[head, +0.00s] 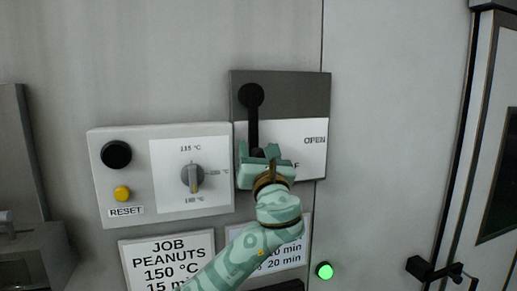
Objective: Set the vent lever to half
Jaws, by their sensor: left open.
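The vent lever (252,125) is black and hangs almost straight down from its round pivot on a dark grey and white panel (310,95). The word OPEN shows at the right of the panel, and a lower label ending in F is partly covered. My left gripper (258,152) is pale green and open, at the lever's lower end. It hides that end, so I cannot tell whether its fingers touch the lever. My right gripper is not in view.
Left of the lever panel is a control box (120,200) with a temperature knob (192,178), a black button (116,155) and a yellow reset button (122,194). Below are a job sign (168,260), a partly covered time sign and a green light (324,270). A door latch (432,270) is at right.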

